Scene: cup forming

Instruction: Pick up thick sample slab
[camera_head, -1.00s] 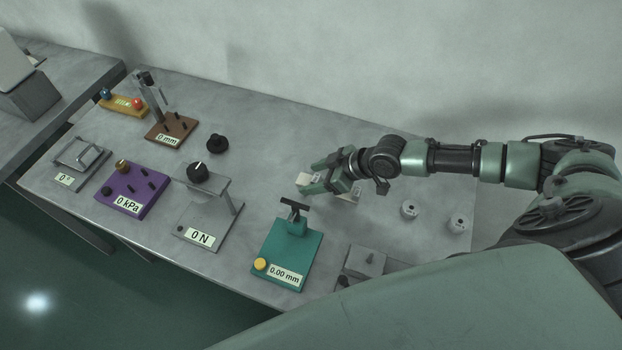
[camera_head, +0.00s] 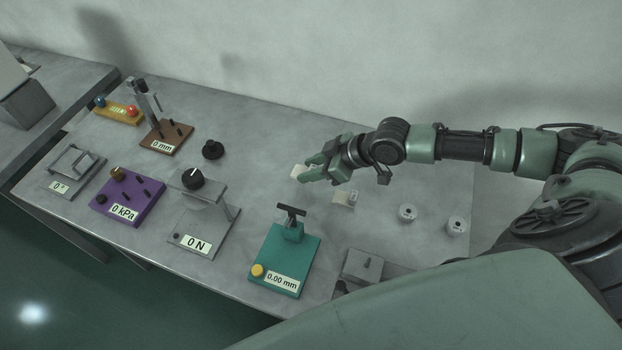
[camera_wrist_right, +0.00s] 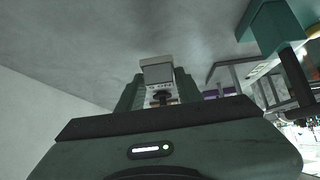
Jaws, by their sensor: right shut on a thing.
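A pale cream slab (camera_head: 297,171) is at the tips of my right gripper (camera_head: 306,173), over the back part of the table. In the right wrist view the slab (camera_wrist_right: 157,70) shows as a light block between the fingers of my right gripper (camera_wrist_right: 158,82), which is shut on it. A second pale slab (camera_head: 345,198) with a small tag lies on the table below and to the right of the gripper. Their thicknesses are hard to compare from here. My left gripper is not in view.
A teal thickness gauge (camera_head: 278,266) reading 0.00 mm stands in front of the gripper. A grey force stand (camera_head: 196,236) and a purple pressure unit (camera_head: 118,212) stand to the left. Two small round pieces (camera_head: 407,212) (camera_head: 456,224) are at right. A grey block (camera_head: 362,265) is at the front.

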